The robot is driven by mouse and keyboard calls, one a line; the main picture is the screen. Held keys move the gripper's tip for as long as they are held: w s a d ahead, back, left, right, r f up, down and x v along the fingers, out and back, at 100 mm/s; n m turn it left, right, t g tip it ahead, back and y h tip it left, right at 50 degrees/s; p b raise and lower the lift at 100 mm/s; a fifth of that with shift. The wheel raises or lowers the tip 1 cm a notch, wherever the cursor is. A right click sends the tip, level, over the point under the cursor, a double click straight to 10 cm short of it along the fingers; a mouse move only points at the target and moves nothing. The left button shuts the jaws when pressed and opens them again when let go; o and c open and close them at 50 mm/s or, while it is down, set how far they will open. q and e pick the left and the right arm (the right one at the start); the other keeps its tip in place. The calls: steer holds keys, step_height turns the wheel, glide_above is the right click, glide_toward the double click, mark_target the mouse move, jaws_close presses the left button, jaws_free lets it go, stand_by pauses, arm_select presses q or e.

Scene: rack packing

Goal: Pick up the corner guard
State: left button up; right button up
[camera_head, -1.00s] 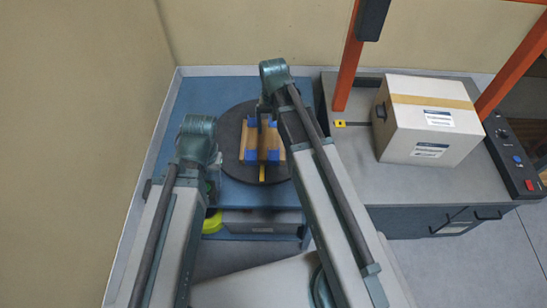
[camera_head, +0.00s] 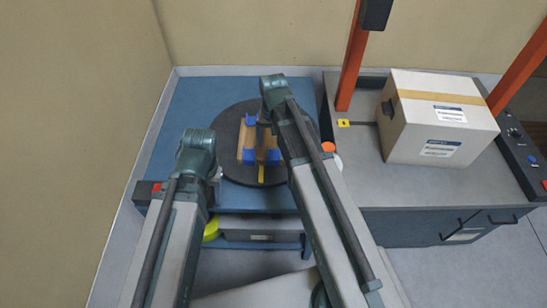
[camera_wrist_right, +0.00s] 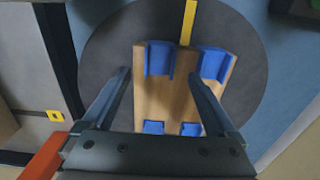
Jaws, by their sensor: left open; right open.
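Blue corner pieces, which look like the corner guards, sit at the corners of a wooden piece (camera_wrist_right: 168,95) on a dark round turntable. In the right wrist view one is at upper left (camera_wrist_right: 158,58), one at upper right (camera_wrist_right: 213,63), and smaller ones show lower down. My right gripper (camera_wrist_right: 160,75) is open and empty above the wooden piece, its fingers spread towards the piece's two sides. In the head view its arm covers part of the wood and blue pieces (camera_head: 250,119). My left gripper (camera_head: 197,152) is left of the turntable; its fingers are hidden.
The turntable (camera_head: 235,170) rests on a blue bench (camera_head: 190,95), with a yellow strip at its edge. A small orange-topped item (camera_head: 328,147) stands right of the turntable.

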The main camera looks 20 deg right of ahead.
mark_target(273, 154)
step_height(273, 154, down, 4)
steer(key=b, duration=0.3)
steer(key=shift+s+f, duration=0.1)
steer(key=shift+f, duration=0.05)
steer(key=c, duration=1.4)
